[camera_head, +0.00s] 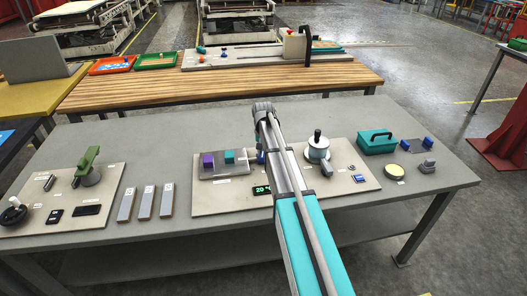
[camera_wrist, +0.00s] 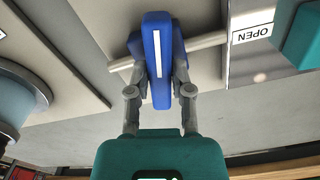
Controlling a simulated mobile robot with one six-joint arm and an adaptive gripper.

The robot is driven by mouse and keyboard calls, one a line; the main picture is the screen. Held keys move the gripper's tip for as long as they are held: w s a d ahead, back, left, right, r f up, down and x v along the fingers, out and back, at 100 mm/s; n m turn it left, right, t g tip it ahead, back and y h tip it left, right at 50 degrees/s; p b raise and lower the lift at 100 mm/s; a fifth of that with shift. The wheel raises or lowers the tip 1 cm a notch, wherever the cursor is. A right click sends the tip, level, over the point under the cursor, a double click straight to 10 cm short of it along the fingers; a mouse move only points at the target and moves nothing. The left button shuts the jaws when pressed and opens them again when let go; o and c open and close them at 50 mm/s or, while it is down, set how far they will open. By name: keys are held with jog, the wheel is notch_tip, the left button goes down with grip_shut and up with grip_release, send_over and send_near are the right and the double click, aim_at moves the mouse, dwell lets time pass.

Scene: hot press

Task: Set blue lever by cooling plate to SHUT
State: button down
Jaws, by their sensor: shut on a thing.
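The blue lever (camera_wrist: 157,50) stands between the fingers of my gripper (camera_wrist: 159,80) in the wrist view. It has a white stripe along its length and lies across a pale rod. My gripper is shut on the lever. In the head view, only a bit of the lever (camera_head: 261,156) shows beside my arm, which hides the gripper's fingers. The grey plate (camera_head: 222,172), seemingly the cooling plate, is just left of it, with a purple and a teal block on it.
A green display (camera_head: 262,189) reads about 20 °C. A grey pot-like device with a black knob (camera_head: 318,147) stands right of my arm. A teal box (camera_head: 376,142) is farther right. Three grey bars (camera_head: 146,202) lie to the left. Bare table shows along the back.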

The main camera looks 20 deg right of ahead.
jog(key=shift+n, duration=1.6)
jog(key=c, duration=0.5)
grip_release()
jog(key=shift+m, duration=0.3)
